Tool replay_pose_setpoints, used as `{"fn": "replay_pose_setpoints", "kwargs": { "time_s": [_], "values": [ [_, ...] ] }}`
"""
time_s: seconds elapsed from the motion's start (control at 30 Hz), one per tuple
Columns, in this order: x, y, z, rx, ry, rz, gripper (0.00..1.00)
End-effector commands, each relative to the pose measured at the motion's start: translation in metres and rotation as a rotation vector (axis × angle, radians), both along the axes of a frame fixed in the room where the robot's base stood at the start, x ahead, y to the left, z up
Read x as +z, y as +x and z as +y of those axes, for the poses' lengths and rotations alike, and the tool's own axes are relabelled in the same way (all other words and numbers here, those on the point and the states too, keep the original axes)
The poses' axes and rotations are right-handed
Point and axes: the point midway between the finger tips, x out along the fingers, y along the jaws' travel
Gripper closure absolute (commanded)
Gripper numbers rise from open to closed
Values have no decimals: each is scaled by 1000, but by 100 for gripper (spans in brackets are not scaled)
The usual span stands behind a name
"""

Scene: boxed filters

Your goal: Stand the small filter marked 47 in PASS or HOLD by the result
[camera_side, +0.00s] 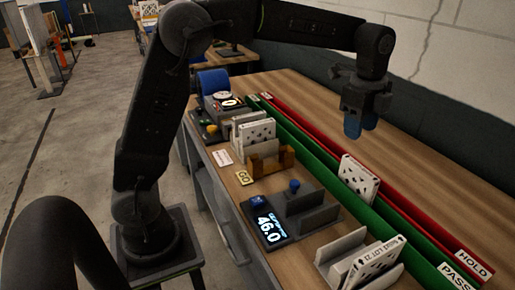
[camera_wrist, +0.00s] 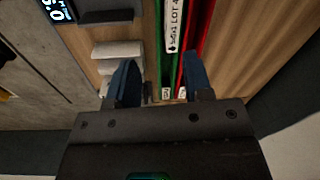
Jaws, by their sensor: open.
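In the side view, a white, dark-spotted small filter (camera_side: 360,180) stands on edge in the long channels, apparently in the green PASS channel (camera_side: 310,152); its foot is partly hidden. Its top edge shows in the wrist view (camera_wrist: 179,22), printed "LOT 4", the rest cut off. The red HOLD channel (camera_side: 408,208) runs behind the green one. Another filter (camera_side: 374,262) stands tilted in a grey rack at the front, its lot number hard to read. My gripper (camera_side: 361,124) is open and empty, above and behind the channels; its blue fingers (camera_wrist: 160,82) are spread in the wrist view.
A display (camera_side: 265,222) reads 46.0, beside a grey fixture (camera_side: 305,208) with a blue knob. A wooden gauge (camera_side: 270,164) stands by a GO tag (camera_side: 243,178). The tabletop right of the channels is clear.

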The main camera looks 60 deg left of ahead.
Motion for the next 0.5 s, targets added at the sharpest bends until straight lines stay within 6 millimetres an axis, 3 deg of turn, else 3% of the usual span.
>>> {"fn": "replay_pose_setpoints", "kwargs": {
  "time_s": [0.1,0.2,0.37,0.5],
  "values": [
    [25,-44,9,215,-24,-74,54],
    [35,-83,16,417,-58,-134,54],
    [36,-146,24,733,-135,-225,54],
    [23,-198,30,997,-223,-294,54]
  ]
}}
